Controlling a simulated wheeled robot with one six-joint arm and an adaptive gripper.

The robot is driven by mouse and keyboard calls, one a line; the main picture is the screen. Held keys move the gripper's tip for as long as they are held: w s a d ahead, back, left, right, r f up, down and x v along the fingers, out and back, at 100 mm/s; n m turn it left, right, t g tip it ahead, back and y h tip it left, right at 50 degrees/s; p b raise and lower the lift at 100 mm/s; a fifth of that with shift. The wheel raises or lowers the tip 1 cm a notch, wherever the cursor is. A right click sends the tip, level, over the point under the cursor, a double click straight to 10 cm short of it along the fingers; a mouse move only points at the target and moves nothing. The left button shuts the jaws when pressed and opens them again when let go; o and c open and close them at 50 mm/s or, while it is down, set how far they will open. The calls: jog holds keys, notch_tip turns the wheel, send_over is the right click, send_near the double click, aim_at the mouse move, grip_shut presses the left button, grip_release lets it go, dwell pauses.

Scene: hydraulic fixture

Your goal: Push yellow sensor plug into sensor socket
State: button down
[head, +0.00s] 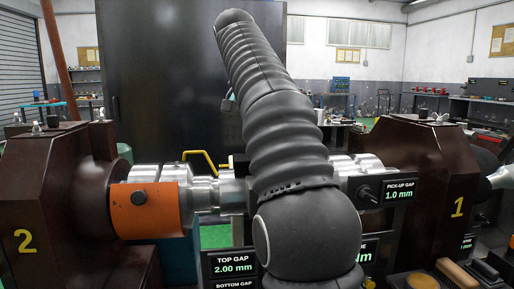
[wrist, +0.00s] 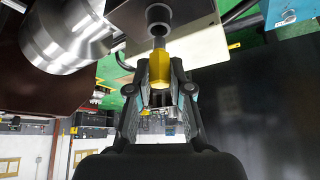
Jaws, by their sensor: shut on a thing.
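In the wrist view the yellow sensor plug (wrist: 159,69) sits between the fingertips of my gripper (wrist: 159,75), which is shut on it. A narrow metal tip of the plug points toward a dark round socket (wrist: 159,16) at the top of the view. The plug is lined up with the socket and its yellow body is outside it. I cannot tell whether the tip has entered the opening. In the head view my arm hides the plug and the socket, and my gripper is not visible there.
A bright metal cylinder (wrist: 62,35) lies close to the left of the socket. In the head view the shaft (head: 208,190) runs between housing 2 (head: 45,195) and housing 1 (head: 418,155), with an orange block (head: 150,209) on it. Gap displays (head: 233,267) stand in front.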

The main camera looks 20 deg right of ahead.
jog(key=shift+f+b, duration=1)
jog(key=shift+f, duration=0.6)
dwell(0.6)
jog(key=c, duration=1)
grip_release()
jog(key=shift+r, duration=0.15)
jog(key=shift+v, duration=3.55)
jog(key=shift+s, duration=0.1)
